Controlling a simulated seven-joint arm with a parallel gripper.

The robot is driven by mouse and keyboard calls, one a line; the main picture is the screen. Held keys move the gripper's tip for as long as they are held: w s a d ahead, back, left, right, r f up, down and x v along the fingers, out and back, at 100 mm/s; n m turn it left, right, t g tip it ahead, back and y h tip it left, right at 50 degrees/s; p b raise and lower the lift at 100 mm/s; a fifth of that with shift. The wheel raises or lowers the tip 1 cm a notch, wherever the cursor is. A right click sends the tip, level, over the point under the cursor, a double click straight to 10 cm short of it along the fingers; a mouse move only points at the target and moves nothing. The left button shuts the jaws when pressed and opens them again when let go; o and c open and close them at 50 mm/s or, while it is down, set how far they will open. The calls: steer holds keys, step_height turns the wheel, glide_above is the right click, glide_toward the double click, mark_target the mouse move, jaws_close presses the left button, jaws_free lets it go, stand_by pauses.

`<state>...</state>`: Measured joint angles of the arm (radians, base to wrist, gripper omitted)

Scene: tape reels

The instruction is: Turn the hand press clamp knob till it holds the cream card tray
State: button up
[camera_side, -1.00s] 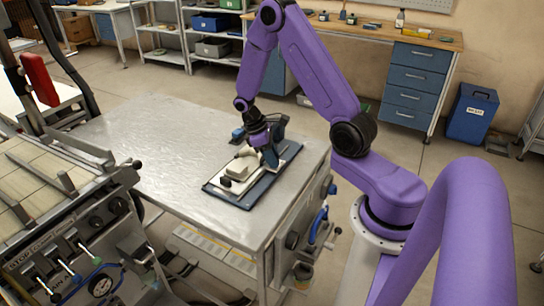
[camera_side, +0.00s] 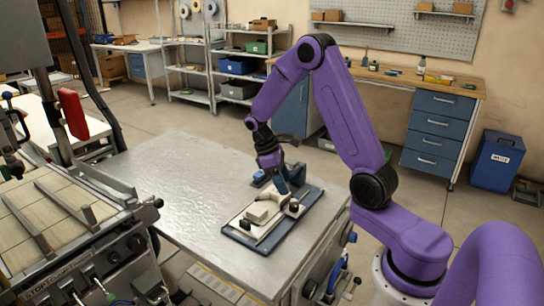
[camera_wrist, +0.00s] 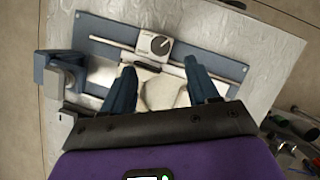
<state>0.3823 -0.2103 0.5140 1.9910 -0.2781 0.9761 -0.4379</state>
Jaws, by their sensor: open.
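The hand press has a dark blue base plate (camera_side: 239,236) lying on the metal table. In the wrist view its base (camera_wrist: 98,28) carries a pale block with a round black knob (camera_wrist: 160,45) with a white pointer mark. A cream piece, likely the card tray (camera_wrist: 160,92), lies below the knob, partly hidden by my fingers. It seems to show in the side view as a cream shape (camera_side: 262,211). My gripper (camera_wrist: 160,88) is open, its blue fingers apart above the cream piece, with nothing held. In the side view my gripper (camera_side: 282,184) hangs over the press.
A blue upright bracket (camera_wrist: 60,76) stands at the press's left in the wrist view. The metal table (camera_side: 180,170) has free room left of the press. A machine with levers and a gauge stands at the left. Shelves and a blue drawer bench (camera_side: 438,127) stand behind.

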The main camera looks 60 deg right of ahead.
steer(key=v, duration=0.9)
steer(key=shift+r, duration=0.2)
steer(key=shift+a, duration=0.15)
steer(key=s+a+r+n+t, duration=0.1)
steer(key=s+a+n+t, duration=0.1)
steer(key=s+a, duration=0.35)
steer(key=s+a+r+n+t, duration=0.1)
steer(key=s+a+n, duration=0.15)
steer(key=a, duration=0.55)
steer(key=s+a+f+n+t+y, duration=0.1)
steer(key=s+a, duration=0.3)
steer(key=s, duration=1.4)
steer(key=shift+s+n+y, duration=0.35)
steer(key=shift+n+y, duration=0.35)
steer(key=shift+n, duration=0.15)
